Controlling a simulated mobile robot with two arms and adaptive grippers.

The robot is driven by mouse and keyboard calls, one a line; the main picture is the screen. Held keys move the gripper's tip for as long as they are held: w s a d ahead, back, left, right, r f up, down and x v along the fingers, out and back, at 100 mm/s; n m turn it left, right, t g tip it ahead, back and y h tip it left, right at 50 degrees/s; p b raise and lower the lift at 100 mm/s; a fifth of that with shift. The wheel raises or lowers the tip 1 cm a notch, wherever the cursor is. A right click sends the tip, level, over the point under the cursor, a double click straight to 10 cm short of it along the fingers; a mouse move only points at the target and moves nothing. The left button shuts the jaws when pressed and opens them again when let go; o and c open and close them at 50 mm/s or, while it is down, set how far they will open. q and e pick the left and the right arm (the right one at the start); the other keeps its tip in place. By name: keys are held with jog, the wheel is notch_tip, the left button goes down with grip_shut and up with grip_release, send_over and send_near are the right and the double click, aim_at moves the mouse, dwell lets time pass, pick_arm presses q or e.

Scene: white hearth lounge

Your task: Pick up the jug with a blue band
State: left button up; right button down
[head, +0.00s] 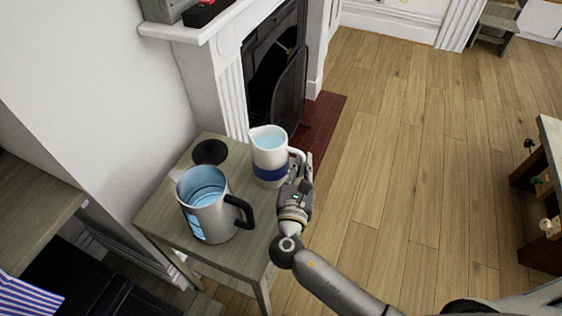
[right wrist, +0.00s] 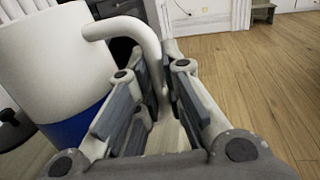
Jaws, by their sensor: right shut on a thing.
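The white jug with a blue band (head: 268,160) holds blue-tinted water and stands upright at the right side of a small wooden table (head: 255,240). Its handle faces right in the head view. My right gripper (head: 302,172) is at that handle, shut on it. In the right wrist view the jug (right wrist: 55,60) fills the left, and its handle (right wrist: 135,32) runs down between the fingers of my right gripper (right wrist: 160,110). I cannot tell whether the jug's base touches the table. My left gripper is not in view.
A metal kettle (head: 208,212) with a black handle and water stands left of the jug on the same table. A black round lid (head: 210,151) lies behind it. A white fireplace (head: 215,85) stands behind the table.

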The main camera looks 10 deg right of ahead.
jog(key=shift+r, duration=0.25)
jog(key=shift+r, duration=0.6)
jog(key=s+d+r+p, duration=0.2)
jog(key=s+d+r, duration=0.2)
jog(key=s+r, duration=0.7)
jog(key=shift+s+r, duration=0.3)
jog(key=shift+s, duration=0.9)
jog(key=shift+d, duration=0.1)
jog(key=n+y, duration=0.1)
jog(key=y, duration=0.1)
jog(key=n+t+y, duration=0.1)
jog(key=n+y, duration=0.1)
jog(key=s+n+y+p, duration=0.1)
jog(key=y, duration=0.2)
jog(key=shift+a+n, duration=0.25)
jog(key=shift+n, duration=0.05)
jog(key=shift+f, duration=0.1)
